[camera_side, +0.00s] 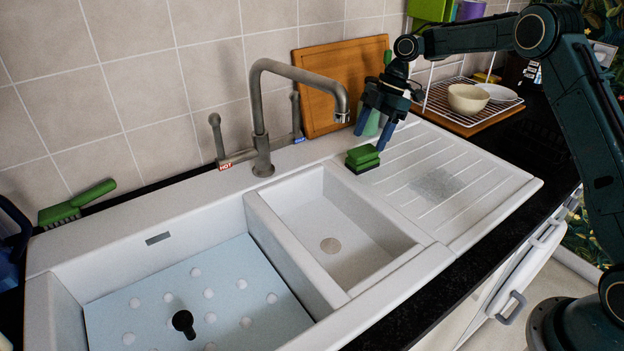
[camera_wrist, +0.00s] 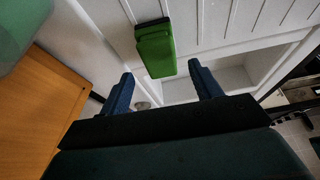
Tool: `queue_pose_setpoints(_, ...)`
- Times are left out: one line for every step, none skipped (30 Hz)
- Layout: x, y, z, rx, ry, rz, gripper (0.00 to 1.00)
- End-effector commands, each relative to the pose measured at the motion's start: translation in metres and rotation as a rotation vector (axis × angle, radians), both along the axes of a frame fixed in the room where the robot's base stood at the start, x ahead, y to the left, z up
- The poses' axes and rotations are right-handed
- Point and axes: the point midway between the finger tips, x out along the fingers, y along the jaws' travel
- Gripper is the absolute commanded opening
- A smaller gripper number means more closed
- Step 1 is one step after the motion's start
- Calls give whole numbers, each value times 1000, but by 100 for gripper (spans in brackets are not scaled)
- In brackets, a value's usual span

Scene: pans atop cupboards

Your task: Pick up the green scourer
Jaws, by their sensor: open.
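The green scourer (camera_side: 362,157) is a small green block with a dark layer, lying at the back edge of the white sink (camera_side: 440,188), where the small basin meets the ribbed drainboard. My gripper (camera_side: 370,142) is above it, pointing down, with its fingers spread and nothing between them. In the wrist view the scourer (camera_wrist: 156,50) shows at the top centre, ahead of and between the two blue fingertips of my gripper (camera_wrist: 160,82). It looks apart from both fingers.
The grey tap (camera_side: 262,120) stands left of my gripper. A wooden board (camera_side: 325,85) leans on the wall behind, with a pale green bottle (camera_side: 372,122) beside it. A dish rack (camera_side: 440,100) holds a bowl (camera_side: 467,98). A green brush (camera_side: 75,205) lies far left.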

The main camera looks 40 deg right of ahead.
Motion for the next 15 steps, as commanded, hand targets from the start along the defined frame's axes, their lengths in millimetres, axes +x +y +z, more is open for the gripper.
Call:
queue_pose_setpoints(0,0,0,0,0,0,64)
queue_pose_setpoints(0,0,-1,0,0,0,64)
queue_pose_setpoints(0,1,-2,0,1,0,64)
queue_pose_setpoints(0,2,-3,1,0,1,64)
queue_pose_setpoints(0,2,-4,1,1,2,64)
queue_pose_setpoints(0,3,-7,1,2,1,64)
queue_pose_setpoints(0,4,-9,1,3,0,64)
queue_pose_setpoints(0,5,-12,2,3,0,64)
queue_pose_setpoints(0,7,-16,2,3,1,64)
queue_pose_setpoints(0,8,-19,1,3,0,64)
queue_pose_setpoints(0,10,-22,1,4,2,64)
queue_pose_setpoints(0,12,-27,0,4,2,64)
queue_pose_setpoints(0,13,-30,1,4,1,64)
queue_pose_setpoints(0,14,-33,1,4,2,64)
queue_pose_setpoints(0,16,-37,1,3,1,64)
